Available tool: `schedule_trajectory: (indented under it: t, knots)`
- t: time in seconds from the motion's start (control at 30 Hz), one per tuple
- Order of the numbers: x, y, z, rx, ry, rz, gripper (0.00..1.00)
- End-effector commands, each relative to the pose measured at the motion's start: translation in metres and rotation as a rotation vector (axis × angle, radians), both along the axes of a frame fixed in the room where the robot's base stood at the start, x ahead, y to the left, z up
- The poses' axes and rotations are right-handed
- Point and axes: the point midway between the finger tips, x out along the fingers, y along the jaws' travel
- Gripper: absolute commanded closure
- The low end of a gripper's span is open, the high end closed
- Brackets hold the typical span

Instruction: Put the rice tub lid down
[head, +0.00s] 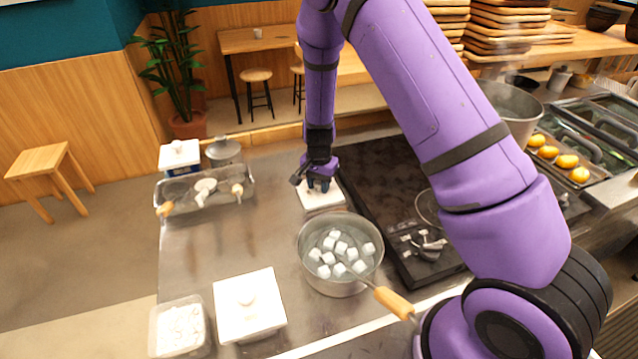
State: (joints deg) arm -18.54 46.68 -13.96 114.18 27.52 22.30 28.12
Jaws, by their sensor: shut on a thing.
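A white square lid, the rice tub lid (324,200), is under my gripper (318,188) beside the black stove. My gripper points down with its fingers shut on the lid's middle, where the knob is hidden. The lid looks level and low over the steel counter; I cannot tell whether it touches. A clear tub with white contents (180,328) stands open at the front left. Next to it is another white square lid or lidded box (249,318) with a round knob.
A pot of white cubes (311,270) with a wooden handle stands just in front of my gripper. A steel tray with utensils (205,206) lies at the left, with a white lidded box (180,160) and metal canister (223,152) behind. The counter's left middle is clear.

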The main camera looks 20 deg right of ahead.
Motion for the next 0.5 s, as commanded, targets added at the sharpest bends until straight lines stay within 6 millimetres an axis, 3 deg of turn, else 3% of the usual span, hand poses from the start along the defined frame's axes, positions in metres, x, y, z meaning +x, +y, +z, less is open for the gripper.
schedule_trajectory:
  t: [0.03,0.07,0.13,0.5]
  knots:
    - [-0.0001,-0.0002,-0.0017,-0.001,0.001,0.000,0.89]
    - [0.0000,-0.0001,-0.0012,0.000,0.000,0.000,0.59]
    - [0.0000,-0.0001,-0.0011,0.000,0.000,0.000,0.43]
    - [0.0002,0.0002,0.0033,0.000,-0.001,0.000,0.40]
